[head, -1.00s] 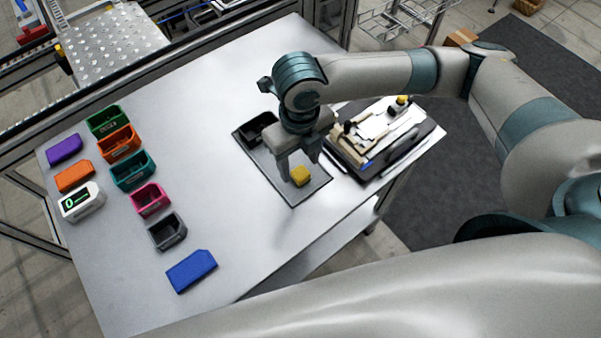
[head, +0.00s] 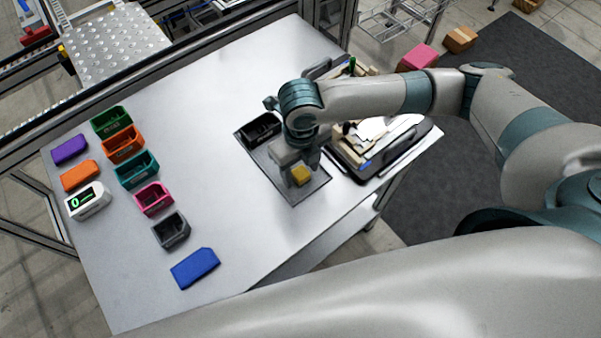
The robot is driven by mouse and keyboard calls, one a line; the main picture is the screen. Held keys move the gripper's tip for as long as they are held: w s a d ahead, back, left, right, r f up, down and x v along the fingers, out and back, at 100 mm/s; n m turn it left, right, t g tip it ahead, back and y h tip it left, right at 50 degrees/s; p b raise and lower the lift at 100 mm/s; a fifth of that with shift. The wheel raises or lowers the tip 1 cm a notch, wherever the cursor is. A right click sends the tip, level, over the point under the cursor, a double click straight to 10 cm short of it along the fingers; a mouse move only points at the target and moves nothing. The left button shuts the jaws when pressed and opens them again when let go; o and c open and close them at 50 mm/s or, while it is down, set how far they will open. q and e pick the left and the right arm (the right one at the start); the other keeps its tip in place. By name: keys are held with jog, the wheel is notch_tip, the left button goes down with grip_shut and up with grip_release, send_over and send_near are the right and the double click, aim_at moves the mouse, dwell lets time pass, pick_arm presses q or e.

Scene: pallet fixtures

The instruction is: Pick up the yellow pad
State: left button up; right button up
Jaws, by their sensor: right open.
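The yellow pad (head: 301,175) is a small block near the front end of a dark grey tray (head: 293,197) on the metal table. My right gripper (head: 297,169) is over the tray and points down at the pad. Its fingers are open and low beside the pad. Part of the pad's far side is hidden by the gripper, and I cannot tell whether the fingers touch it. My left gripper is not in view.
A black bin (head: 261,129) stands at the tray's far end. A black tray with wooden pieces (head: 365,170) lies to the right. Several coloured bins and lids, including a blue lid (head: 195,268), stand at the left. The table's middle (head: 210,140) is clear.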

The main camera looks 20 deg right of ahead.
aim_at(304, 172)
jog(key=c, duration=1.1)
jog(key=shift+r, duration=0.1)
jog(key=shift+c, duration=0.2)
jog(key=shift+r+b, duration=0.35)
jog(key=shift+r, duration=0.15)
jog(key=r, duration=0.1)
jog(key=r+b, duration=0.1)
jog(key=r, duration=0.1)
jog(key=shift+s+d+r, duration=0.1)
jog(key=shift+d, duration=0.3)
jog(key=s+d+r+b, duration=0.3)
jog(key=s+d+r, duration=0.2)
jog(key=d, duration=0.4)
jog(key=shift+d+r, duration=0.35)
jog(key=shift+r, duration=0.5)
jog(key=shift+o, duration=0.4)
jog(key=shift+w, duration=0.15)
